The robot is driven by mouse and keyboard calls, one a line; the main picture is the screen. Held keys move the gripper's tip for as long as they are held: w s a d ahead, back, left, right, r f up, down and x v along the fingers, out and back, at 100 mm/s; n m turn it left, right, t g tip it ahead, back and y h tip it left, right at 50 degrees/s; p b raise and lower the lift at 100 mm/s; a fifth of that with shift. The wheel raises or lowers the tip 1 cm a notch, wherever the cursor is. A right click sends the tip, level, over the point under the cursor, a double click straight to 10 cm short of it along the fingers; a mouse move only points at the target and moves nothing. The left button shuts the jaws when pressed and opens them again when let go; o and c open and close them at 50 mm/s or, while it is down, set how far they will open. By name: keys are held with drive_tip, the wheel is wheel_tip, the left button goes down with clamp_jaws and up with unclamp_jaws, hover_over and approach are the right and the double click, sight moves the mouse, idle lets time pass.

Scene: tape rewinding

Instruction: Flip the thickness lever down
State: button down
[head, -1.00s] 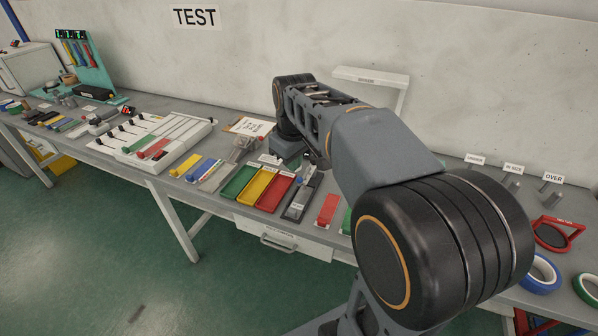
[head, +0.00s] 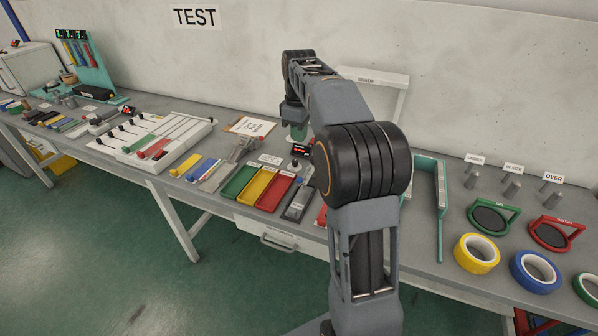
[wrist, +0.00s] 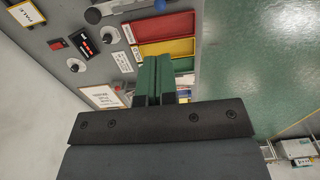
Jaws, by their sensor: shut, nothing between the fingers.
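My gripper (head: 297,133) is above the bench by the back wall in the head view. In the wrist view its green fingers (wrist: 154,80) are together with nothing held, in front of the coloured trays. A small dark unit with a red lit display (wrist: 86,40) lies to their upper left. The same display (head: 300,150) shows just below my gripper in the head view. Round dark knobs (wrist: 74,65) sit near the display in the wrist view. I cannot make out which part is the thickness lever; it may be hidden or too small.
Red (head: 276,187), yellow (head: 258,183) and green (head: 239,180) trays line the bench front. A white slider board (head: 150,140) stands to the left. Tape rolls in yellow (head: 477,254) and blue (head: 535,272) lie at the right. A white-framed stand (head: 372,78) is behind my arm.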

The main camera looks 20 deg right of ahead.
sight(299, 177)
wheel_tip(299, 177, down, 14)
drive_tip(key=shift+r, duration=0.15)
idle(0.4)
